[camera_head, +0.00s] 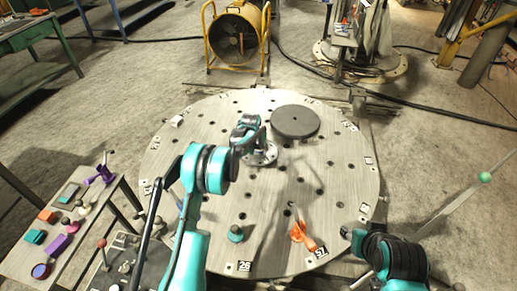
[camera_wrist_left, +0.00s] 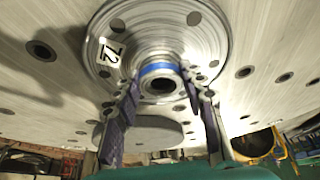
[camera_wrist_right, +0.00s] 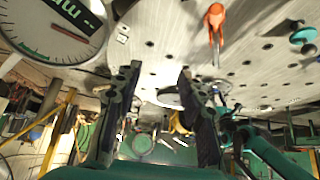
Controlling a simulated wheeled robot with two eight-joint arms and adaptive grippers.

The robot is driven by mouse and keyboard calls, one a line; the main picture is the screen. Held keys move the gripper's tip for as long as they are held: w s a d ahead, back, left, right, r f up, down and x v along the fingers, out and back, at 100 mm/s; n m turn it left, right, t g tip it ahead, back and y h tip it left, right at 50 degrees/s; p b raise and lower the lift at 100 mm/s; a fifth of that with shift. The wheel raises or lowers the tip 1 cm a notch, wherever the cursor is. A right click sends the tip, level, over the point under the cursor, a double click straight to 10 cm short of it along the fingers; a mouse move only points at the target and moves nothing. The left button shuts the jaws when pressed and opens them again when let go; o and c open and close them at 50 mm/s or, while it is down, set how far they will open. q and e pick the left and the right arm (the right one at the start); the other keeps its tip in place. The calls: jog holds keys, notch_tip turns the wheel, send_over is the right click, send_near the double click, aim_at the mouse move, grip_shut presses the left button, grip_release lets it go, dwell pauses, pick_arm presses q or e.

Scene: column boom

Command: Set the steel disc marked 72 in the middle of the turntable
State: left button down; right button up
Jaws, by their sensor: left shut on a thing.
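The steel disc marked 72 (camera_wrist_left: 112,30) is a round flange with a raised hub, a blue ring and bolt holes. In the head view the disc (camera_head: 262,157) is near the middle of the turntable (camera_head: 190,150), partly hidden by my left arm. My left gripper (camera_wrist_left: 162,85) is shut on the disc's hub, one finger on each side. I cannot tell whether the disc touches the turntable. My right gripper (camera_wrist_right: 158,85) is open and empty, over the turntable's near right part.
A dark grey disc (camera_head: 295,122) lies just behind the steel disc. An orange tool (camera_head: 302,236) and a teal knob (camera_head: 236,234) are on the near part of the turntable. A side table (camera_head: 75,225) with small objects stands left. A yellow fan (camera_head: 236,35) stands behind.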

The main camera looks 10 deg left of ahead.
pick_arm(q)
jog(key=shift+f, duration=0.15)
jog(key=c, duration=0.8)
grip_release()
jog(key=s+f+v, duration=0.1)
jog(key=s+v, duration=0.2)
jog(key=v, duration=1)
jog(key=s+d+f+v, duration=0.1)
jog(key=s+v, duration=0.1)
jog(key=v, duration=1)
jog(key=s+r+t, duration=0.1)
jog(key=s+r, duration=0.4)
jog(key=s, duration=0.6)
jog(key=shift+n+t, duration=0.6)
jog(key=shift+t, duration=0.3)
jog(key=s+f, duration=0.1)
jog(key=s, duration=0.5)
jog(key=s+a+f, duration=0.1)
jog(key=s, duration=0.6)
jog(key=s+f, duration=0.2)
jog(key=s, duration=0.4)
jog(key=shift+s+a+f, duration=0.1)
jog(key=shift+s+a, duration=0.05)
jog(key=shift+s, duration=0.2)
